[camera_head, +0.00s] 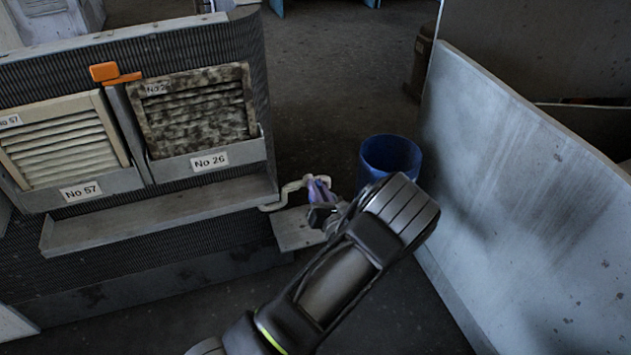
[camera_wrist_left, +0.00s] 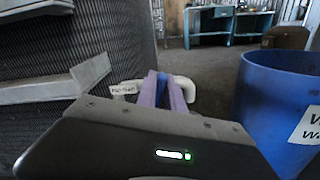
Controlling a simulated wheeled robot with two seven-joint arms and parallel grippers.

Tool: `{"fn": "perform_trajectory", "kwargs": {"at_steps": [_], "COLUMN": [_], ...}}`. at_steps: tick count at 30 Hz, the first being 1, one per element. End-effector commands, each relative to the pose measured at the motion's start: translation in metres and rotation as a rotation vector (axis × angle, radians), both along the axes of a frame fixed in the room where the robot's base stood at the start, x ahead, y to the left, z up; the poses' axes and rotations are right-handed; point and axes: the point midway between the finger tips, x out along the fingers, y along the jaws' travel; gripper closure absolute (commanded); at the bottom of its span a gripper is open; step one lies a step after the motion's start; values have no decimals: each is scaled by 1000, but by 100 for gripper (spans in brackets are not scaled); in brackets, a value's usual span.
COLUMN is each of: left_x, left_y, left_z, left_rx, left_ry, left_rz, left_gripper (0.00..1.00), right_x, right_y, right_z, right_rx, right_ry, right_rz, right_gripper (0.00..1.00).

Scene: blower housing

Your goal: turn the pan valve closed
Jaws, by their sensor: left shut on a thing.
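A white pipe (camera_head: 287,194) bends out from the end of the grey housing, and it also shows in the left wrist view (camera_wrist_left: 185,88) with a small label (camera_wrist_left: 126,88) beside it. My left gripper (camera_head: 319,190) reaches up to the pipe's end. In the left wrist view its two purple fingers (camera_wrist_left: 161,88) are closed on a narrow blue piece between them, which appears to be the pan valve's handle. The fingers and wrist hide most of the valve, so its exact angle cannot be told. My right gripper is not in view.
A blue bin (camera_head: 390,153) stands just right of the gripper, close by. A grey panel (camera_head: 530,190) stands at the right. The housing holds filters No 57 (camera_head: 66,150) and No 26 (camera_head: 195,105), with a ledge (camera_head: 150,220) below. Open floor lies behind.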

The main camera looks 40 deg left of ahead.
Motion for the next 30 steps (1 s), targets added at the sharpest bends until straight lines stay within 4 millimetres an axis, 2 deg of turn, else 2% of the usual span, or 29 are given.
{"fn": "perform_trajectory", "kwargs": {"at_steps": [1, 12, 30], "left_x": [1, 5, 9], "left_y": [-1, -4, -7], "left_z": [4, -1, -11], "left_rx": [25, 226, 548], "left_ry": [39, 327, 788], "left_rz": [-2, -3, -2], "left_gripper": [100, 100, 100], "right_x": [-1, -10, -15], "right_y": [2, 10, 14], "right_z": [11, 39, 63], "right_rx": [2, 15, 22], "right_ry": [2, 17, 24], "right_rz": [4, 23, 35], "right_gripper": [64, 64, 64]}}
